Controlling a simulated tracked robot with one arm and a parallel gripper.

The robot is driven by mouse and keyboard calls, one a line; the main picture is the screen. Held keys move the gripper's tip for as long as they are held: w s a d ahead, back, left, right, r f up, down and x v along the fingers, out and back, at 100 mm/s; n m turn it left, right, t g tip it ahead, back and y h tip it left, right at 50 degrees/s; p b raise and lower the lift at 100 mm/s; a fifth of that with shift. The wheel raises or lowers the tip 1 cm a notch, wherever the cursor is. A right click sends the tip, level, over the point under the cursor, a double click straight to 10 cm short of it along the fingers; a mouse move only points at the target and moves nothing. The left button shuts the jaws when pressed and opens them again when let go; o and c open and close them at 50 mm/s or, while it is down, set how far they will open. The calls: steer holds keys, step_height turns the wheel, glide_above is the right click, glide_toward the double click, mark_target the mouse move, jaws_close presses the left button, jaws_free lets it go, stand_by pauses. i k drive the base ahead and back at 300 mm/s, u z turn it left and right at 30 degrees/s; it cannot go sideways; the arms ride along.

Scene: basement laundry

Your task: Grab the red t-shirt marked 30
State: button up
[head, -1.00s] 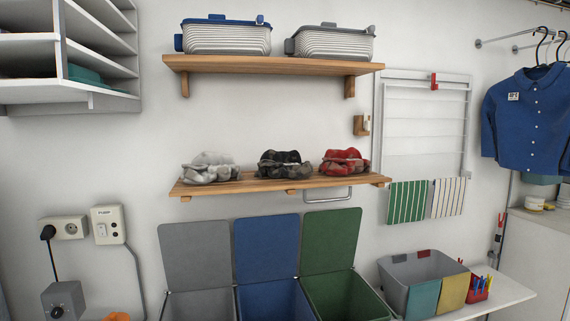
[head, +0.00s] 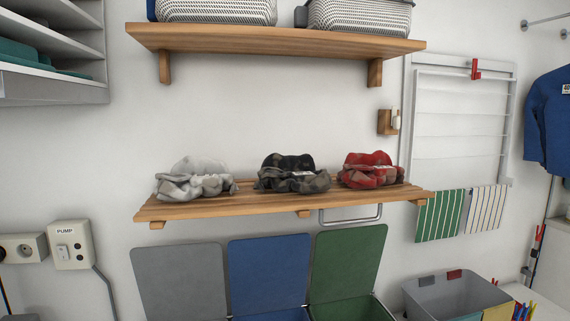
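A crumpled red garment (head: 368,168) lies at the right end of the lower wooden shelf (head: 285,201). A small pale tag shows on it, but any number is too small to read. A black crumpled garment (head: 290,173) lies in the middle of the shelf, also with a pale tag. A grey-white crumpled garment (head: 195,179) lies at the left. The garments are apart from each other. My gripper does not show in the head view.
An upper shelf (head: 275,42) with two baskets hangs above the garments. Below stand lidded bins with grey (head: 180,282), blue (head: 269,275) and green (head: 347,263) lids raised. A metal bar (head: 350,215) hangs under the shelf. A drying rack (head: 460,120) is right.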

mark_target(361, 170)
steer(key=i, duration=0.95)
steer(key=z, duration=0.1)
